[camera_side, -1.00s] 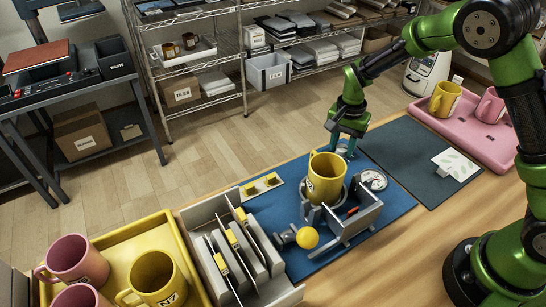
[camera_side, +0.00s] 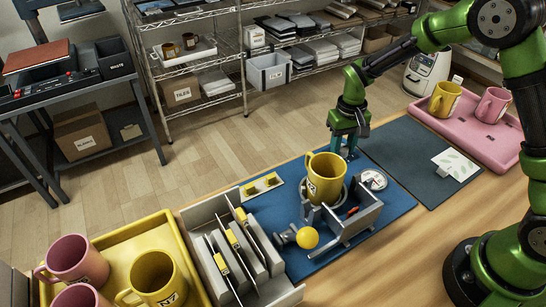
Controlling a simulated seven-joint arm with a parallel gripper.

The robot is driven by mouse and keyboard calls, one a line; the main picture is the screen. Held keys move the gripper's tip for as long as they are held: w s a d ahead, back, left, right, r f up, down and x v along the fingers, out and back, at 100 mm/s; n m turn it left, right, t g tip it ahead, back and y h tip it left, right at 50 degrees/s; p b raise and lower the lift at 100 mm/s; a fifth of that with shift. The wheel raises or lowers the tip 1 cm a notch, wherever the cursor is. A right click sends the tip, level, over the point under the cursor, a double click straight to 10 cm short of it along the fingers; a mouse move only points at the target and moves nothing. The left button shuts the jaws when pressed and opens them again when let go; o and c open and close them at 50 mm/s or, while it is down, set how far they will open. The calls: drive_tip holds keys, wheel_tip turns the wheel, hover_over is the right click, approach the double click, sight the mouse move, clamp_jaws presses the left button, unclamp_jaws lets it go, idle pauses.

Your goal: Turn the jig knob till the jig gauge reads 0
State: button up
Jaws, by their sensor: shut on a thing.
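The jig (camera_side: 357,222) is a grey metal fixture on a blue mat, with a yellow mug (camera_side: 325,178) standing upright in it. The round white jig gauge (camera_side: 373,180) lies just right of the mug. Its needle and figures are too small to read. My gripper (camera_side: 346,151) points down behind the mug, left of the gauge, with its teal fingers shut.
A grey slotted rack (camera_side: 285,294) and a yellow tray (camera_side: 168,222) of mugs stand left. A pink tray (camera_side: 495,146) with two mugs is at the right. A dark mat (camera_side: 405,150) holds a white card.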

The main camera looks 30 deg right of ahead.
sight(343, 148)
drive_tip(key=shift+n, duration=0.4)
drive_tip(key=o, duration=1)
drive_tip(key=shift+o, duration=0.2)
wheel_tip(343, 148, up, 17)
